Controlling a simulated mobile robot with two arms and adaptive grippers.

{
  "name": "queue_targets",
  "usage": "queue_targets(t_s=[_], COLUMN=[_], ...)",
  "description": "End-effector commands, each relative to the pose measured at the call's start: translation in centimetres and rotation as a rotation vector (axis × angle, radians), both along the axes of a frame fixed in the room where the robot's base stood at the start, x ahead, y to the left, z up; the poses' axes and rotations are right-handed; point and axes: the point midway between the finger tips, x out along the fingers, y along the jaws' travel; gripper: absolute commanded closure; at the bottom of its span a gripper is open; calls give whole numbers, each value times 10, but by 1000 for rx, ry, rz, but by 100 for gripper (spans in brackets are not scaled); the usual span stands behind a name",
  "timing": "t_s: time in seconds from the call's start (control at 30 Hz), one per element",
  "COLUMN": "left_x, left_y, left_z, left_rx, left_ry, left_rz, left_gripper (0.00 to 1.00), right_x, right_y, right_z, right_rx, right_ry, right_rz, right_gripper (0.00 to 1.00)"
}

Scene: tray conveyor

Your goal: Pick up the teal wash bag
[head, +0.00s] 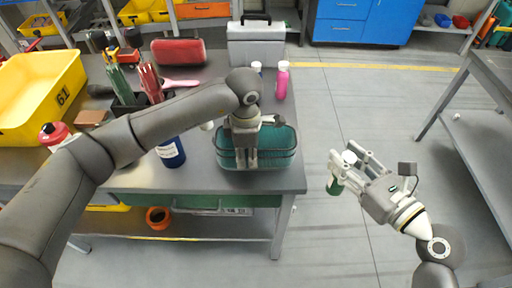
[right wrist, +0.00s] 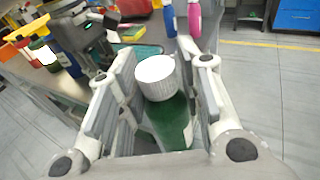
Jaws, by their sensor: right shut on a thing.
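The teal wash bag (head: 280,152) sits near the front right corner of the workbench. My left gripper (head: 240,164) points down at it and overlaps its middle, covering part of it. I cannot tell whether its fingers are closed on the bag. My right gripper (head: 343,172) is off the bench's right side, above the floor, shut on a green bottle (head: 335,186) with a white cap. The right wrist view shows the green bottle (right wrist: 172,120) upright between the fingers, and part of the teal bag (right wrist: 148,49) behind.
A blue bottle (head: 172,153) stands left of the bag, and a pink bottle (head: 282,82) behind it. A grey case (head: 256,50), a red case (head: 179,52) and a yellow bin (head: 38,98) are further back and left. Open floor lies right of the bench.

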Motion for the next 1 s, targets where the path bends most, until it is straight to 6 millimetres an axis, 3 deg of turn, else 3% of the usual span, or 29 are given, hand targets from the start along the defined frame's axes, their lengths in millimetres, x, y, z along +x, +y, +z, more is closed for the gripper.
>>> queue_targets(t_s=[0.03, 0.2, 0.47, 0.7, 1.0], left_x=[-2, 0, 0, 0, 0], left_y=[1, 1, 0, 0, 0], left_z=[-4, -24, -27, -26, -26], left_rx=[2, 0, -1, 0, -1], left_ry=[4, 1, -1, -1, -1], left_rz=[1, 1, 0, 0, 0], left_gripper=[71, 71, 71, 100, 100], right_x=[0, 0, 0, 0, 0], right_y=[0, 0, 0, 0, 0], right_z=[8, 11, 10, 10, 10], right_rx=[0, 0, 0, 0, 0], right_ry=[-1, -1, -1, -1, -1], right_rz=[0, 0, 0, 0, 0], right_gripper=[100, 100, 100, 100, 100])
